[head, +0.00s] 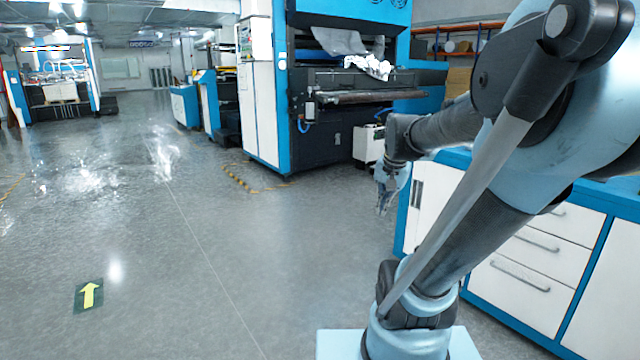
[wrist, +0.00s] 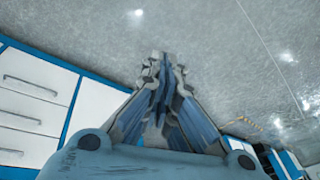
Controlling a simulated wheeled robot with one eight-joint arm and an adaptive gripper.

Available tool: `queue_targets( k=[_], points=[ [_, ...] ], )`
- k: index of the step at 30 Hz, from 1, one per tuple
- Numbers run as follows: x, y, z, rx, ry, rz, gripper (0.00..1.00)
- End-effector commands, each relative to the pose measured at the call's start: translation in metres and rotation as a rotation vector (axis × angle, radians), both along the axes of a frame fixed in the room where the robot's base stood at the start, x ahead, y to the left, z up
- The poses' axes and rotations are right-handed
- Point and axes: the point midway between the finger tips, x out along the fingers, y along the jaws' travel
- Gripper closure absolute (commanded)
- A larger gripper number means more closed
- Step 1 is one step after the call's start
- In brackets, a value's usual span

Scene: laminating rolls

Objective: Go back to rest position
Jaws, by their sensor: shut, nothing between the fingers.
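My gripper (head: 384,207) hangs pointing down at the end of my arm, in front of the left end of the blue and white cabinet in the head view. In the wrist view my gripper (wrist: 161,62) has its fingers together, with nothing held. Only grey floor shows beyond the fingertips. My arm fills the right side of the head view and hides part of the cabinet.
The drawer cabinet (head: 530,285) stands at the right, and its drawers also show in the wrist view (wrist: 30,105). A large blue and white laminating machine (head: 262,100) stands behind. The floor (head: 150,240) at the left is open, with a yellow arrow marker (head: 89,295).

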Motion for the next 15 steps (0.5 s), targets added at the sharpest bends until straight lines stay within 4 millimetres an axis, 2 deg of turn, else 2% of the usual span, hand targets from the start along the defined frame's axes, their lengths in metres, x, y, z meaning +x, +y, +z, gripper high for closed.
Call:
queue_targets(
  k=[1,3,9,15],
  points=[
    [-0.016,0.001,-0.009,-0.017,0.005,0.042,1.0],
    [-0.036,0.001,-0.022,-0.045,0.014,0.11,1.0],
    [-0.089,0.001,-0.06,-0.117,0.041,0.299,1.0],
    [-0.125,-0.001,-0.091,-0.167,0.063,0.443,1.0]
  ],
)
